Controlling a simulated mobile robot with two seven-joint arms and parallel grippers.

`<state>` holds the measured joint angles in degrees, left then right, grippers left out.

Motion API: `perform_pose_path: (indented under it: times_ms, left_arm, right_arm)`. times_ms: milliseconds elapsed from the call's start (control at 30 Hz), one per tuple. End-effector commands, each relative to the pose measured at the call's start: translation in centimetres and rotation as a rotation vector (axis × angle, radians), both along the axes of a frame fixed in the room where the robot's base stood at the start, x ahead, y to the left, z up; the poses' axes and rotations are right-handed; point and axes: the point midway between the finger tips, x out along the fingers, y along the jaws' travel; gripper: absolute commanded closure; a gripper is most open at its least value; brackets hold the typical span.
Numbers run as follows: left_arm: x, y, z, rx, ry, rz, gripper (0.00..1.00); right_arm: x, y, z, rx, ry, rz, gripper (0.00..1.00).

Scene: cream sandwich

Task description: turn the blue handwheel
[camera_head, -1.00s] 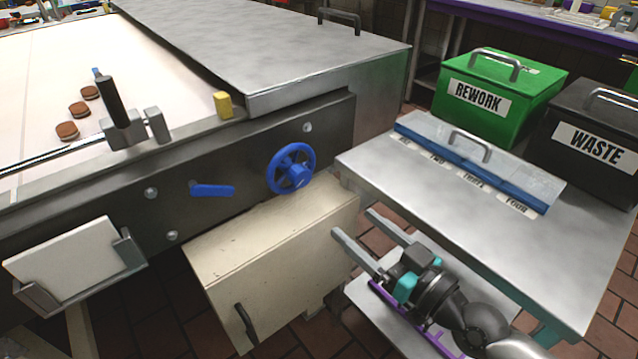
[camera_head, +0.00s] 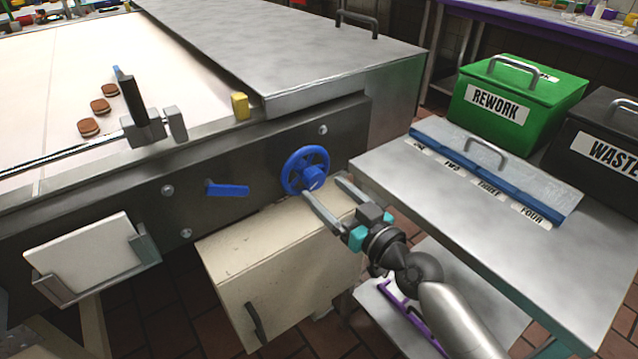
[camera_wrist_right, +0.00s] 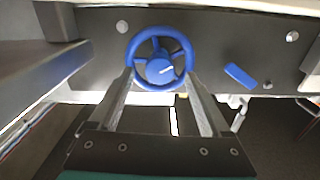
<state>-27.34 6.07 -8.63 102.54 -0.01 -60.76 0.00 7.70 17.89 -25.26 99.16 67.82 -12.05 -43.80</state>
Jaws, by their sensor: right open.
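The blue handwheel (camera_head: 293,164) is mounted on the dark side panel of the machine, with a raised blue hub in its middle. My right gripper (camera_head: 325,186) is open, with its two fingers reaching toward the wheel's lower right in the head view. In the right wrist view the handwheel (camera_wrist_right: 160,52) shows whole, with a white mark on its hub. The open right fingers (camera_wrist_right: 158,85) point at it there, one toward each side of its lower rim. I cannot tell whether they touch it. My left gripper is not in view.
A blue lever (camera_head: 228,190) sits left of the wheel. A cream box (camera_head: 270,255) is below it. A steel table (camera_head: 450,215) with a blue-edged clear cover (camera_head: 500,165) stands close on the right. Green REWORK (camera_head: 520,95) and black WASTE (camera_head: 600,150) bins stand behind.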

Motion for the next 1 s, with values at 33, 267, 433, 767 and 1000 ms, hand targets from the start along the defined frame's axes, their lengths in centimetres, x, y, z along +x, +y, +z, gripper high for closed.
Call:
perform_pose_path:
  times_ms: [33,267,433,767,1000]
  left_arm:
    - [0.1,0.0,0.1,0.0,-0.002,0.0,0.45]
    - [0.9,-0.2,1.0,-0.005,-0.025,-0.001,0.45]
    - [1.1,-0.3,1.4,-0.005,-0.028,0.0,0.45]
    - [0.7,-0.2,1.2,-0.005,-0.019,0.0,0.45]
    - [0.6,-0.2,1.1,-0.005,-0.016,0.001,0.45]
  right_arm:
    - [0.7,0.5,0.1,0.003,-0.001,0.001,0.19]
    - [2.4,1.8,0.0,0.001,0.001,0.0,0.19]
    - [2.8,2.0,0.0,0.0,0.0,0.001,0.19]
    - [2.7,2.0,0.0,-0.001,0.001,0.001,0.33]
    - [2.7,2.0,0.0,-0.001,0.001,0.001,0.6]
